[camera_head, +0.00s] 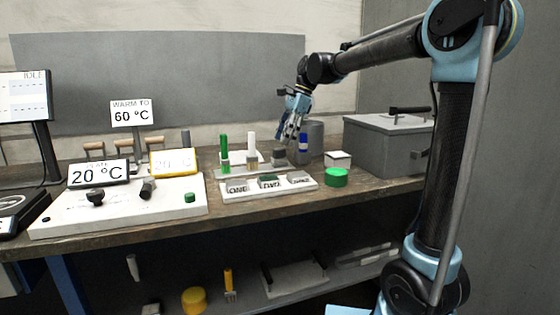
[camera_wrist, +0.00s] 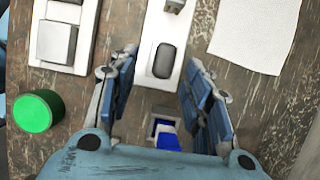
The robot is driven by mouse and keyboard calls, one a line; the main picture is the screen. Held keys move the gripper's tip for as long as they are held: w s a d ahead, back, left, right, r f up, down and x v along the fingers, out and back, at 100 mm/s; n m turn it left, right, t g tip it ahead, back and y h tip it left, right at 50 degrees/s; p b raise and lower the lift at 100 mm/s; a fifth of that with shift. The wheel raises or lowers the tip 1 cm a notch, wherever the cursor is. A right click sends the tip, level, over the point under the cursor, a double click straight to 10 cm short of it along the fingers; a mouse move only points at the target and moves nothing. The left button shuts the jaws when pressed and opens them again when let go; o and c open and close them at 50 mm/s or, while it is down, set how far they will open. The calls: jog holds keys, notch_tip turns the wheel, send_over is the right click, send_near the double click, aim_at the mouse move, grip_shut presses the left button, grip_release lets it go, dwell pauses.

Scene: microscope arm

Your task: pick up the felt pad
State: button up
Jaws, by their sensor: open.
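A dark grey rounded pad (camera_wrist: 163,60), which looks like the felt pad, lies on a narrow white rack (camera_wrist: 155,35) in the wrist view. In the head view it seems to be the grey block (camera_head: 279,157) on the rack, just below my gripper (camera_head: 291,138). In the wrist view my gripper (camera_wrist: 159,65) is open and empty, its fingers spread to either side of the rack. The pad shows between the fingertips, and I see no contact. A blue-and-white object (camera_wrist: 166,128) shows lower, between the fingers.
A green cylinder (camera_head: 336,178) and a small white box (camera_head: 338,159) stand right of the rack. A green marker (camera_head: 224,150) and a white marker (camera_head: 251,147) stand in it. A labelled tray (camera_head: 302,186) lies in front. A grey lidded box (camera_head: 385,150) stands farther right.

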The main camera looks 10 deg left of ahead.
aim_at(279, 149)
jog(key=shift+w+a+x, duration=0.1)
jog(key=shift+w+x, duration=0.05)
jog(key=shift+x, duration=1.25)
jog(key=shift+w+a+x, duration=0.15)
jog(key=shift+x, duration=1.3)
jog(key=shift+r, duration=0.1)
jog(key=c, duration=0.9)
